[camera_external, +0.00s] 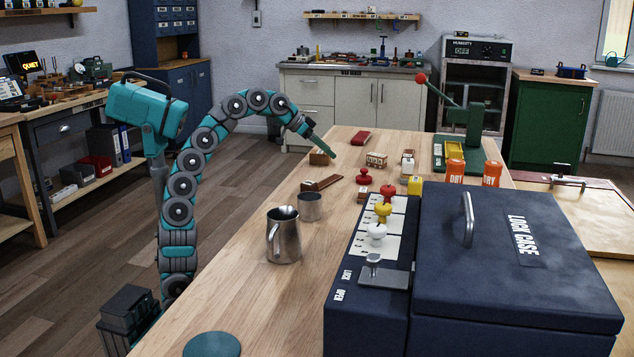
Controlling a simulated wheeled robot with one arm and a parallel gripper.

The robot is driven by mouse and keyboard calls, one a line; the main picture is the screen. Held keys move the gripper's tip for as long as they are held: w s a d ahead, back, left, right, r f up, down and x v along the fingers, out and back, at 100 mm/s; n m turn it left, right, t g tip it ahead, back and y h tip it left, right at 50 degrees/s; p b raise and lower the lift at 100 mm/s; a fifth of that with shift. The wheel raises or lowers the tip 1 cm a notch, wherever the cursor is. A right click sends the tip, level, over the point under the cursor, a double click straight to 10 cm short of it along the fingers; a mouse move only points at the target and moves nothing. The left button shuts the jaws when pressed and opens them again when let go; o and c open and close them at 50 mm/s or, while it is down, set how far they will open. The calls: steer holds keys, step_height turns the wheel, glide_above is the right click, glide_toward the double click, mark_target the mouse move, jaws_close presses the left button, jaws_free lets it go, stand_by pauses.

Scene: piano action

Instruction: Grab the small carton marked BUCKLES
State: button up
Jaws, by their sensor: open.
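My gripper (331,154) is at the end of the arched teal arm, over the far left part of the wooden workbench (245,262). It is open and holds nothing that I can see; its fingers are small in this view. A small brown block or box (318,159) is just left of the fingertips; I cannot tell if they touch. A small tan carton with dark marks (376,160) stands further right, apart from my gripper. A small pale and brown item (407,164) is right of that. No word BUCKLES is readable, so I cannot tell which one bears it.
A metal pitcher (284,238) and cup (310,206) stand nearer. The navy LOCK CASE (520,270) fills the right front; a green press (470,130) is behind.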

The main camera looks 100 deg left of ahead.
mark_target(330, 158)
steer(key=s+a+t, duration=0.1)
steer(key=a, duration=0.2)
steer(key=s+a+r+t, duration=0.1)
steer(key=s+a, duration=0.1)
steer(key=a, duration=0.2)
steer(key=s+a+t, duration=0.1)
steer(key=a, duration=0.2)
steer(key=shift+s+a+r+t+h+b, duration=0.3)
steer(key=shift+a+b, duration=0.05)
steer(key=s+f, duration=0.1)
steer(key=s+a+m+b, duration=0.1)
steer(key=shift+s+a+f+t+h, duration=0.2)
steer(key=shift+s+f+t+h, duration=0.1)
steer(key=shift+f+t, duration=0.1)
steer(key=f+m, duration=0.1)
steer(key=s+d+f+m+h, duration=0.1)
steer(key=shift+s+f+m+b, duration=0.25)
steer(key=shift+f+m+b, duration=0.05)
steer(key=shift+m+b, duration=0.1)
steer(key=shift+d+f+m, duration=0.2)
steer(key=shift+f+m, duration=0.2)
steer(key=shift+f, duration=0.05)
steer(key=shift+d+x, duration=0.2)
steer(key=shift+x, duration=1.7)
steer(key=shift+d+x, duration=0.15)
steer(key=shift+x, duration=1.75)
steer(key=c, duration=1.4)
steer(key=shift+c, duration=0.2)
steer(key=shift+r, duration=0.1)
